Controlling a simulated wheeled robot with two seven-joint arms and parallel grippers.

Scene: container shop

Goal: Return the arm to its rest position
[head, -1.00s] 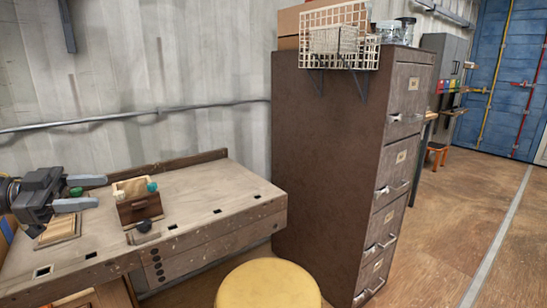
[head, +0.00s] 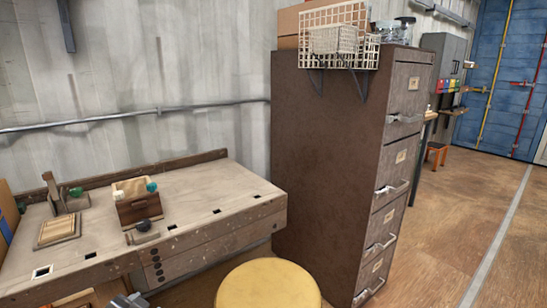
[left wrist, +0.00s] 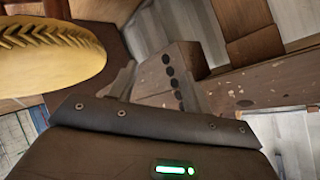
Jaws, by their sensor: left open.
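My left gripper is low in front of the workbench (head: 190,195). Only a small grey part of it shows at the bottom edge of the head view. In the left wrist view the left gripper (left wrist: 158,88) has its two grey fingers apart, with nothing seen between them. Behind them is the bench's front with a row of dark round holes (left wrist: 172,75). A round yellow stool (head: 268,287) is to the right of the gripper and also shows at upper left in the wrist view (left wrist: 45,55). My right gripper is in neither view.
On the bench stand a small wooden box (head: 137,208) with coloured knobs, a flat wooden frame (head: 58,229) and an upright wooden piece (head: 52,190). A tall brown filing cabinet (head: 330,165) stands right of the bench. The floor at the right (head: 450,230) is open.

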